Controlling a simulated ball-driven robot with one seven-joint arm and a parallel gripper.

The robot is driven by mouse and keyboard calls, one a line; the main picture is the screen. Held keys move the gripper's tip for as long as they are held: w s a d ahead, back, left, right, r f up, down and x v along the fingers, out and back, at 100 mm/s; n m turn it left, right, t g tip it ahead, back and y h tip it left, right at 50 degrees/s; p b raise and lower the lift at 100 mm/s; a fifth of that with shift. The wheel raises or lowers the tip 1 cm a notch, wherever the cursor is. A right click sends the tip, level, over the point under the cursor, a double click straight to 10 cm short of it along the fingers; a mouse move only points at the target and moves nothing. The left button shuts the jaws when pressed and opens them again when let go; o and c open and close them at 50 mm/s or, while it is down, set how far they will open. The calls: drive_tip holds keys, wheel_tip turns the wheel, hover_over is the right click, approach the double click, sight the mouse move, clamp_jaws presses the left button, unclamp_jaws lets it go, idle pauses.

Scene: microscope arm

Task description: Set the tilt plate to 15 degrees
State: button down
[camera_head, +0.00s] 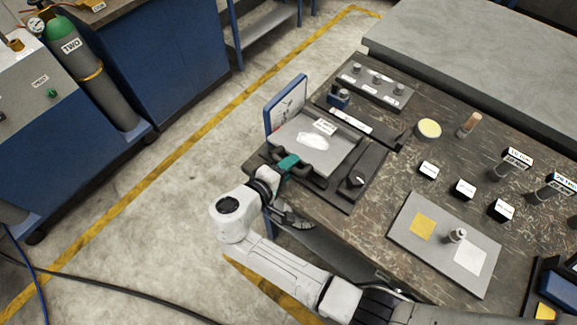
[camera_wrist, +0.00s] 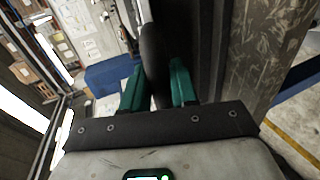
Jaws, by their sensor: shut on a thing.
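The tilt plate (camera_head: 340,148) is a grey square plate with a white label and a pale patch, on a dark base at the bench's left corner. Its tilt is hard to judge from here. A blue-edged upright board (camera_head: 287,106) with a white face stands at its left side; its markings are too small to read. My gripper (camera_head: 288,163), with green fingers, is at the plate's near edge. In the wrist view my gripper (camera_wrist: 158,80) is shut on a dark rounded bar (camera_wrist: 153,55), apparently the plate's front handle. The gripped part is hidden between the fingers.
A dark panel with a pointed black knob (camera_head: 357,181) lies right of the plate. A block with several small knobs (camera_head: 376,85) stands behind. Labelled blocks and a grey tray (camera_head: 408,240) are to the right. Open floor (camera_head: 150,240) lies left of the bench.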

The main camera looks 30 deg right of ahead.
drive_tip(key=c, duration=1)
unclamp_jaws()
drive_tip(key=b+v, duration=0.2)
drive_tip(key=v, duration=0.8)
drive_tip(key=shift+s+a+r, duration=0.15)
drive_tip(key=shift+a, duration=0.2)
